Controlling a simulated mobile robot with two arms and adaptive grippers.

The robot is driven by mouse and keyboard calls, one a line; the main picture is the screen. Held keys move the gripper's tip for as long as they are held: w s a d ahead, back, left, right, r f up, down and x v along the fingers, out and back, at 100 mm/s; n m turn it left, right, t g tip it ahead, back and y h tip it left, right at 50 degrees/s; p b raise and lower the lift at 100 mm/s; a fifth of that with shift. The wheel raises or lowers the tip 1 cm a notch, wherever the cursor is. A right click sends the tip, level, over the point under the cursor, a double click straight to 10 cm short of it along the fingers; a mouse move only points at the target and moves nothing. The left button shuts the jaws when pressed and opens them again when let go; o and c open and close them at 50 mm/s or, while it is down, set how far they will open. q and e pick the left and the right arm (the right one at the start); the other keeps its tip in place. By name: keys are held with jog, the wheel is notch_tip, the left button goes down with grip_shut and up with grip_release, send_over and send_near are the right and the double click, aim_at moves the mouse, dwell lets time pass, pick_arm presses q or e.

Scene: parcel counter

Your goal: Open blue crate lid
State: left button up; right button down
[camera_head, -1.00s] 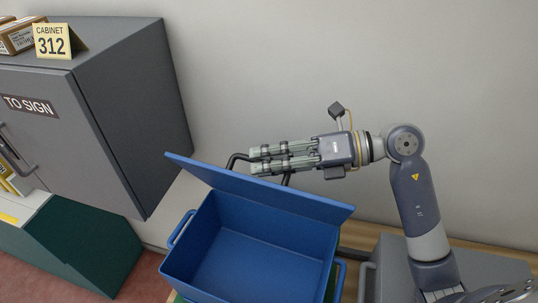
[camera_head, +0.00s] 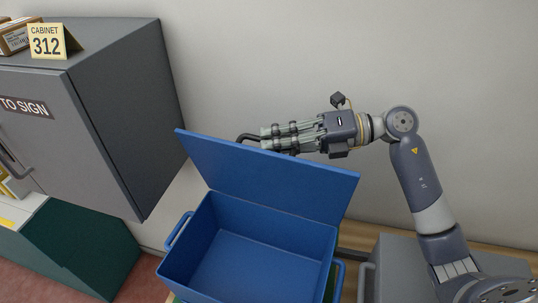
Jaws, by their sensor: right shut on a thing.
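The blue crate (camera_head: 205,262) stands at the bottom middle, and its inside looks empty. Its blue lid (camera_head: 262,180) is raised and tilted steeply up along the crate's far edge. My right gripper (camera_head: 266,138) comes in from the right behind the lid's top edge. It is shut on the dark lid handle (camera_head: 248,137), which is mostly hidden by the fingers and the lid. My left gripper is out of view.
A grey cabinet (camera_head: 125,110) marked 312 stands at the left, with a sign (camera_head: 47,41) and small boxes on top. A dark green bin (camera_head: 85,245) is below it. A grey case (camera_head: 400,268) is right of the crate. The wall is close behind.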

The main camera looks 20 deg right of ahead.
jog(key=shift+w+d+m, duration=0.4)
jog(key=shift+w+d, duration=0.25)
jog(key=shift+w, duration=0.1)
jog(key=c, duration=1.7)
grip_release()
jog(key=shift+o, duration=0.2)
jog(key=f+v, duration=0.1)
jog(key=v, duration=0.6)
jog(key=shift+d+r, duration=0.3)
jog(key=shift+r, duration=0.05)
jog(key=shift+s, duration=0.1)
